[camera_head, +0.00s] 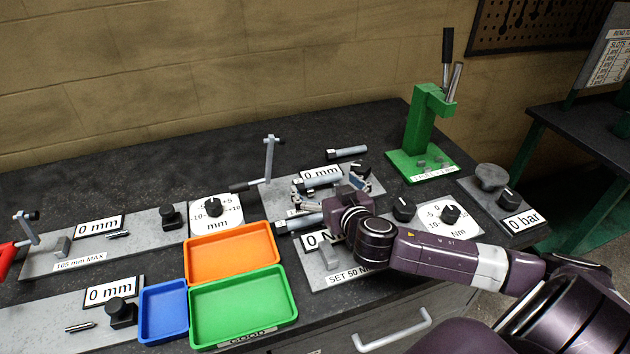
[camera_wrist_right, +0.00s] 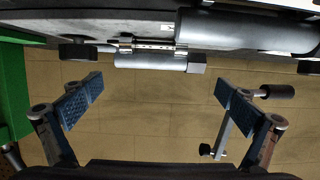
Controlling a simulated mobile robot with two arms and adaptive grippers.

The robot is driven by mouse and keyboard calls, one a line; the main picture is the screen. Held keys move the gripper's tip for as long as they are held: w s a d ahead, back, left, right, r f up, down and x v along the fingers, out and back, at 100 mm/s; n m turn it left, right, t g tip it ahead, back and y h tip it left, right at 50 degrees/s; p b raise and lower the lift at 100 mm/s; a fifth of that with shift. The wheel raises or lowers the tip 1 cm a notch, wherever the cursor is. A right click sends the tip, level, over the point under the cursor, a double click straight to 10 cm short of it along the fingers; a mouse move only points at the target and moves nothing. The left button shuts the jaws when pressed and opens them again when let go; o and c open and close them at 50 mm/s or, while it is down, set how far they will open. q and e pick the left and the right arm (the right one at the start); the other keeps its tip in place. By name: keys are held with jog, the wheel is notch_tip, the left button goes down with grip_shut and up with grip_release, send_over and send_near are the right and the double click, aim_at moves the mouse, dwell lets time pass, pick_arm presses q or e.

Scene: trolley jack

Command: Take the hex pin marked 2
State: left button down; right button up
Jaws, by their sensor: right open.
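Several grey hex pins show in the head view: one (camera_head: 347,152) lies behind the 0 mm sign, one (camera_head: 318,183) lies by my fingers, and one (camera_head: 300,222) lies nearer the front. Their marks cannot be read, so I cannot tell which is number 2. My right gripper (camera_head: 329,188) is over the middle fixture, its fingers spread and empty. In the right wrist view the open fingers (camera_wrist_right: 162,100) stand apart, with a grey pin with a hex head (camera_wrist_right: 150,62) beyond them, between their lines. My left gripper is not in view.
Orange (camera_head: 232,252), green (camera_head: 244,306) and blue (camera_head: 163,311) trays stand at the front. A green press (camera_head: 428,130) stands behind right. An upright lever (camera_head: 270,158) rises left of my gripper. The back left of the bench is clear.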

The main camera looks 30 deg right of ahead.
aim_at(318, 178)
jog(key=shift+w+d, duration=0.1)
jog(key=shift+w, duration=0.25)
jog(key=p+x, duration=0.1)
jog(key=x, duration=0.2)
jog(key=shift+w+d+f, duration=0.1)
jog(key=shift+w+f, duration=0.05)
jog(key=shift+f, duration=0.05)
jog(key=shift+w+f, duration=0.25)
jog(key=shift+w, duration=0.2)
jog(key=shift+c, duration=0.3)
jog(key=shift+d, duration=0.1)
jog(key=c, duration=1)
jog(key=shift+r, duration=0.1)
jog(key=shift+c, duration=0.9)
